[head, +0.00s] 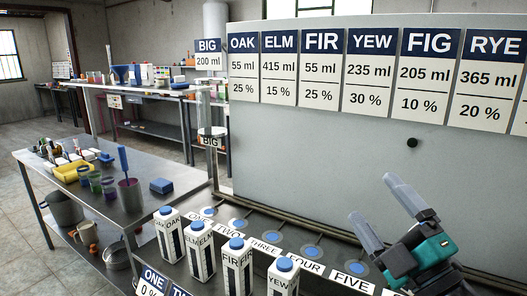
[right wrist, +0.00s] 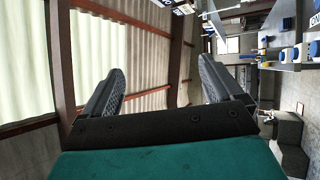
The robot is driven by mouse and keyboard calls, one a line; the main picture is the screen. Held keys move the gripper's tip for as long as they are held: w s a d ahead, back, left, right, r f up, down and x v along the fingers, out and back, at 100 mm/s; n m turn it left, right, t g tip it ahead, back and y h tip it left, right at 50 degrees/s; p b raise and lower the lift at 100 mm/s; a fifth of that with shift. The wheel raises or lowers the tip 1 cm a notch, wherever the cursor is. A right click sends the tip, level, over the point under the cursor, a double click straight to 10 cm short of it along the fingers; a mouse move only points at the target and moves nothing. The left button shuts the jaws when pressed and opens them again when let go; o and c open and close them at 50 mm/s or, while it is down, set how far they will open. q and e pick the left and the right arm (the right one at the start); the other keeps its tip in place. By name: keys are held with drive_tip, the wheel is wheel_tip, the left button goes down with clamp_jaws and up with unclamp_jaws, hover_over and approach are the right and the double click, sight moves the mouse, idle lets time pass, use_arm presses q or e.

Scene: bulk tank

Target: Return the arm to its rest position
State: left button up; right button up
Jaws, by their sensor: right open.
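My right gripper (head: 374,204) is raised in front of the grey tank panel at the lower right of the head view. Its two fingers point up and to the left, apart, with nothing between them. In the right wrist view the open fingers (right wrist: 162,70) frame only the room's wall and a window, with no object between them. My left arm and left gripper are not in view.
White cartons labelled OAK (head: 168,235), ELM (head: 199,247), FIR (head: 237,266) and YEW (head: 284,281) stand below the gripper's left. Behind them runs a row of numbered round pads (head: 263,238). A steel table (head: 120,215) with cups stands left.

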drive_tip(key=s+d+f+m+g+h, duration=0.2)
drive_tip(key=d+f+m+g+h, duration=0.1)
drive_tip(key=f+m+h, duration=0.4)
drive_tip(key=s+d+f+m+g+h, duration=0.2)
drive_tip(key=d+f+m+g+h, duration=0.15)
drive_tip(key=f+m, duration=0.5)
drive_tip(key=s+a+f+m+g+y, duration=0.1)
drive_tip(key=s+a+f+m+g, duration=0.1)
drive_tip(key=s+f+g, duration=0.6)
drive_tip(key=s+a+f+m+g+y, duration=0.1)
drive_tip(key=s+a+f+g, duration=0.15)
drive_tip(key=s+f, duration=0.6)
drive_tip(key=w+a+f+t+y, duration=0.1)
drive_tip(key=w+a+f+t, duration=0.1)
drive_tip(key=w+f+t, duration=0.3)
drive_tip(key=shift+w+a+f+t, duration=0.15)
drive_tip(key=shift+w+f+t, duration=0.05)
drive_tip(key=shift+f+t, duration=0.6)
drive_tip(key=shift+n+y, duration=0.25)
drive_tip(key=shift+c, duration=0.4)
